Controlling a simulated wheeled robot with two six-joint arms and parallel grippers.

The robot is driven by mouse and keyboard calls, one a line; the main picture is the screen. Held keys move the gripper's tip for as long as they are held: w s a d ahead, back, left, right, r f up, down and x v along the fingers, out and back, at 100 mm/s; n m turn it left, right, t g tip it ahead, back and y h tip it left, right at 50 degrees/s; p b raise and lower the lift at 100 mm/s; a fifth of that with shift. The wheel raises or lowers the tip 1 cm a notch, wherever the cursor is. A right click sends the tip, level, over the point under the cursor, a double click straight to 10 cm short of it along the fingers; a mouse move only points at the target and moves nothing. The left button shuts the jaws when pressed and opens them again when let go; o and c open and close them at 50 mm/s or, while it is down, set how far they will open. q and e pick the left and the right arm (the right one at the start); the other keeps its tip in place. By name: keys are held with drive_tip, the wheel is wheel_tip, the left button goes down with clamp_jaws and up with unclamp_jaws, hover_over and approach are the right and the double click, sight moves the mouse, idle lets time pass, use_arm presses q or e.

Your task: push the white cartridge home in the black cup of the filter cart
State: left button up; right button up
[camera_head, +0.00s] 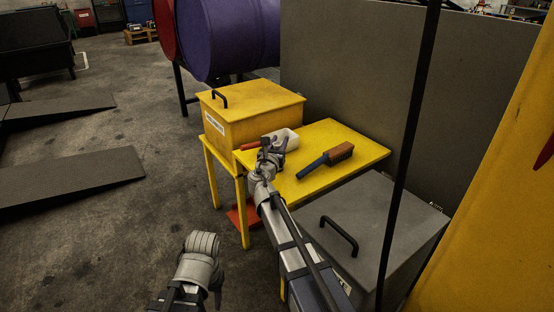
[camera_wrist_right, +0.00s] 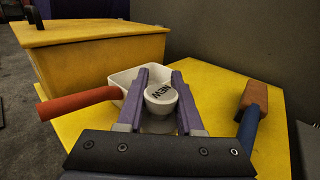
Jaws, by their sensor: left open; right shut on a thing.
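The white cartridge (camera_wrist_right: 160,93), with dark "NEW" lettering on its round end, sits between the two purple fingers of my right gripper (camera_head: 271,152). The gripper is shut on it, above the yellow table (camera_head: 352,148). In the head view I cannot make the cartridge out apart from the gripper and the white pan behind. My left gripper (camera_head: 202,246) is low in the head view, left of the table and over the floor, apart from everything. It is empty as far as I can see. I cannot see the filter cart or its black cup in either view.
A white pan (camera_head: 291,136) with a red handle (camera_wrist_right: 78,103) lies just beyond the right gripper. A blue-handled brush (camera_head: 340,153) lies right of it. A yellow lidded box (camera_head: 250,104) stands behind left; a grey box (camera_head: 372,215) stands front right. A black pole (camera_head: 408,145) rises nearby.

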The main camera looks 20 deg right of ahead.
clamp_jaws()
drive_tip(key=shift+r, duration=0.15)
wheel_tip(320, 180, up, 10)
drive_tip(key=p, duration=1)
drive_tip(key=shift+o, duration=1.6)
unclamp_jaws()
clamp_jaws()
